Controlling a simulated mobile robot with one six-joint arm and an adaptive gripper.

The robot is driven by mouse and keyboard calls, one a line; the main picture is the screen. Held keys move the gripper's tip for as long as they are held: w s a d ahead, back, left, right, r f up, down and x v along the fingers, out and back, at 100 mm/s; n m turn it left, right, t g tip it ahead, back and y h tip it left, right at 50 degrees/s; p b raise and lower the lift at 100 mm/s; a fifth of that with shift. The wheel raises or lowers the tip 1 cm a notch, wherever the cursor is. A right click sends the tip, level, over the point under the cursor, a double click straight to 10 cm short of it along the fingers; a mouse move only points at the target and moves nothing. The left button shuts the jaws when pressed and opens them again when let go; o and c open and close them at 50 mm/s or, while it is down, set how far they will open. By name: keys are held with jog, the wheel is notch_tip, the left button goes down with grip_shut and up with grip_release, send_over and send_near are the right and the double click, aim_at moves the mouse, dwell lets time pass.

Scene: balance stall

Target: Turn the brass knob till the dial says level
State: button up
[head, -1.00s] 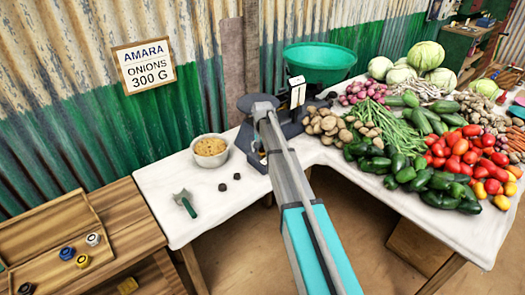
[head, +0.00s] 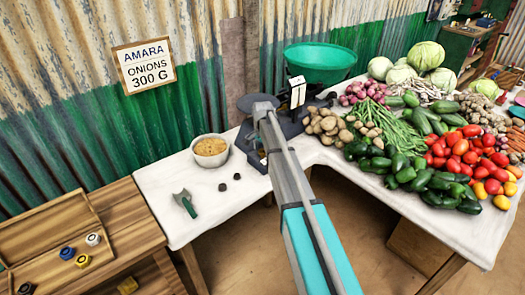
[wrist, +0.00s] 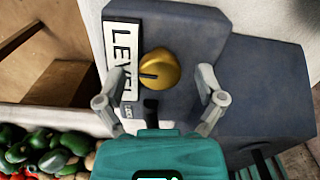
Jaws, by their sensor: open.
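The brass knob (wrist: 158,70) is round with a dark pointer line and sits on the dark grey face of the balance (wrist: 200,30). My gripper (wrist: 160,76) is open in the wrist view, with one finger on either side of the knob and apart from it. A white plate lettered LEVEL (wrist: 120,55) is beside the knob, partly hidden by a finger. In the head view the balance carries a green pan (head: 320,65) and a small white upright dial (head: 297,92). My arm hides the knob there, and the dial's reading is too small to tell.
Potatoes (head: 328,124) and other vegetables crowd the white table (head: 160,185) to the right. A bowl (head: 210,152), two small dark weights (head: 223,186) and a green-handled scoop (head: 186,204) lie to the left. A sign (head: 144,66) hangs on the corrugated wall.

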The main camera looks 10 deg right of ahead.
aim_at(262, 151)
jog(key=shift+m, duration=1)
jog(key=shift+r, duration=0.2)
notch_tip(262, 151, up, 13)
jog(key=p, duration=1.4)
jog(key=s+f+n+b, duration=0.2)
jog(key=s+n, duration=0.9)
jog(key=s, duration=1.8)
jog(key=shift+s+a+f+b, duration=0.2)
jog(key=shift+a+f+b, duration=0.1)
jog(key=shift+b, duration=0.25)
jog(key=s+n, duration=0.1)
jog(key=s, duration=0.2)
jog(key=shift+s+n, duration=0.3)
jog(key=shift+s, duration=0.05)
dwell(0.7)
